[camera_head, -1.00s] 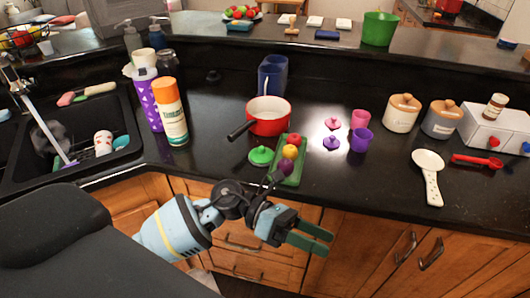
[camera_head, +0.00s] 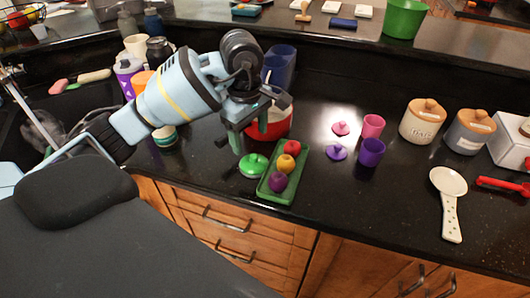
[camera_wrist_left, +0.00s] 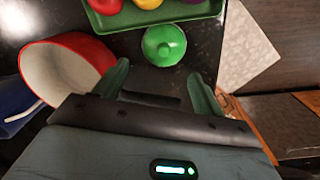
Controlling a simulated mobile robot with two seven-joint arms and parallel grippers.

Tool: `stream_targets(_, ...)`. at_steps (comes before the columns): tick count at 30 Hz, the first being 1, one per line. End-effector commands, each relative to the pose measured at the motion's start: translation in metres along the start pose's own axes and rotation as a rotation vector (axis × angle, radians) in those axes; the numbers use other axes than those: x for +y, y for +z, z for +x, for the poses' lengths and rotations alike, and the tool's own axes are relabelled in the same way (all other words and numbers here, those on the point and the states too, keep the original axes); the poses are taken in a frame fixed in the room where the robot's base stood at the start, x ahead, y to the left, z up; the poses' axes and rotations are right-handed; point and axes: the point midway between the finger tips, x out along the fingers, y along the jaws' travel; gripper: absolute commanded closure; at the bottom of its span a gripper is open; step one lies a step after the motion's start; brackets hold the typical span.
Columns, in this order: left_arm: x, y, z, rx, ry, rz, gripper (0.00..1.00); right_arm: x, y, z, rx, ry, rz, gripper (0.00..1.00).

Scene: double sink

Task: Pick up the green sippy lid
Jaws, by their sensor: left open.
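The green sippy lid (camera_head: 253,166) is a round green disc with a small knob. It lies on the black counter just left of a green tray (camera_head: 264,195). In the left wrist view the lid (camera_wrist_left: 163,45) lies beyond my fingertips, between their lines, with its knob showing. My left gripper (camera_head: 252,140) is open and empty above the counter, pointing down close to the lid. Its two green fingers (camera_wrist_left: 160,75) also show in the left wrist view, spread apart and not touching the lid. My right gripper is not in view.
The green tray holds red, yellow and purple fruits right beside the lid. A red pot (camera_head: 270,125) stands behind my fingers, partly hidden. Pink and purple lids and cups (camera_head: 371,152) stand to the right. The counter's front edge is near the lid.

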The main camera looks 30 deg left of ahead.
Motion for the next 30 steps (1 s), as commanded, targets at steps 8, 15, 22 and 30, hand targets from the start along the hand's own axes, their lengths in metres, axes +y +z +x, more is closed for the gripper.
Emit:
stream_targets(8, 0.0, -0.001, 0.006, 0.006, -0.003, -0.001, 0.3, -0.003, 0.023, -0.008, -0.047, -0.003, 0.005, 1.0)
stream_targets(15, 0.0, -0.001, 0.026, 0.006, -0.001, -0.001, 0.3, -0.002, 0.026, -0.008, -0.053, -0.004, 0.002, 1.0)
stream_targets(22, 0.0, 0.003, 0.037, 0.004, -0.002, -0.001, 0.3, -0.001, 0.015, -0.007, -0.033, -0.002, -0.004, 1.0)
stream_targets(30, 0.0, 0.007, 0.072, 0.004, -0.001, -0.002, 0.3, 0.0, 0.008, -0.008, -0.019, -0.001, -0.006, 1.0)
